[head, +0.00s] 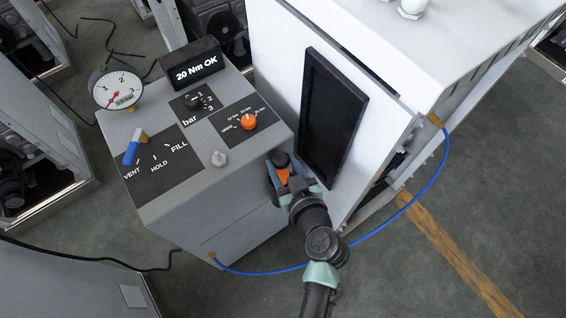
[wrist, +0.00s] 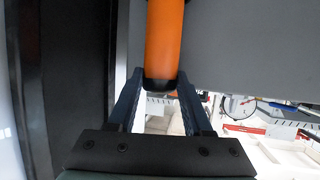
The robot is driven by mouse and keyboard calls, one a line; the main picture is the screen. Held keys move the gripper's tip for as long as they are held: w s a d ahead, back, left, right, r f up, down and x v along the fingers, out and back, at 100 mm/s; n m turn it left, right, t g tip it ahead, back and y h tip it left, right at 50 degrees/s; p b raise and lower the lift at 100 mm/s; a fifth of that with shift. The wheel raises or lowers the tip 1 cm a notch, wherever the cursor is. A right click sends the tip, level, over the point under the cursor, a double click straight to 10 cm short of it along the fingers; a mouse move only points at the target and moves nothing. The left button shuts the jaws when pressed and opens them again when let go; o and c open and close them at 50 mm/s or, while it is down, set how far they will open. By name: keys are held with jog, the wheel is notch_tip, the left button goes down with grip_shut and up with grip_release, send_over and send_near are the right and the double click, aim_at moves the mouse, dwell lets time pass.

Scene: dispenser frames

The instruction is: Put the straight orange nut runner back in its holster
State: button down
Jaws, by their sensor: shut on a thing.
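The straight orange nut runner (head: 284,177) is between my gripper's fingers, beside the grey console's right side. Its orange body with a black end also shows in the wrist view (wrist: 164,38), upright in that picture between the two dark blue fingers. My gripper (head: 280,170), also in the wrist view (wrist: 160,76), is shut on it. A black part shows just above the orange in the head view; I cannot tell whether it belongs to the tool. I cannot make out the holster in either view.
The grey console (head: 180,210) carries a pressure gauge (head: 117,90), a "20 Nm OK" display (head: 192,65), an orange knob (head: 249,122) and a blue lever (head: 133,150). A white cabinet with a black screen (head: 332,115) stands close right.

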jog(key=shift+c, duration=1.6)
grip_release()
jog(key=shift+f, duration=0.1)
jog(key=shift+r, duration=0.2)
jog(key=v, duration=1.2)
jog(key=w+r+t+h, duration=0.1)
jog(key=w+r+t, duration=0.2)
jog(key=w+r, duration=0.8)
jog(key=w+r+t+h, duration=0.15)
jog(key=r+t, duration=0.25)
jog(key=r, duration=1.6)
jog(key=s+a+r+m+t+h, duration=0.1)
jog(key=s+r+t, duration=0.3)
jog(key=r, duration=0.9)
jog(key=s+a+r+m+t+h, duration=0.1)
jog(key=s+r, duration=0.4)
jog(key=r, duration=0.9)
jog(key=a+m+t, duration=0.1)
jog(key=m+t, duration=0.1)
jog(key=shift+s+a+t+b, duration=0.15)
jog(key=shift+a+t+b, duration=0.15)
jog(key=shift+t, duration=0.1)
